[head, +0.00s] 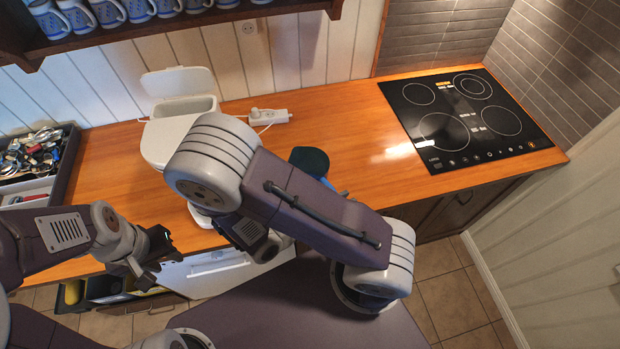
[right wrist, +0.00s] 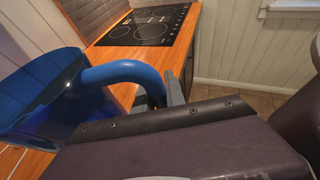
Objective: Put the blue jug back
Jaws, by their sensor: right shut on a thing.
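The blue jug (head: 310,160) is at the middle of the counter in the head view, partly hidden behind my right arm. Its dark opening faces up. In the right wrist view the jug (right wrist: 35,105) fills the left side, with its curved blue handle (right wrist: 125,72) reaching right. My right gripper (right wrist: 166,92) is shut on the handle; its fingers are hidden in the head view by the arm. Whether the jug touches the counter I cannot tell. My left gripper (head: 158,250) is over the counter's front edge at left, apart from the jug; its finger gap is unclear.
A white appliance (head: 165,142) with a raised lid stands left of the jug, near a power strip (head: 268,117). A utensil tray (head: 68,150) is at far left, a black cooktop (head: 420,120) at right. A shelf (head: 130,34) holds blue mugs. Counter between jug and cooktop is clear.

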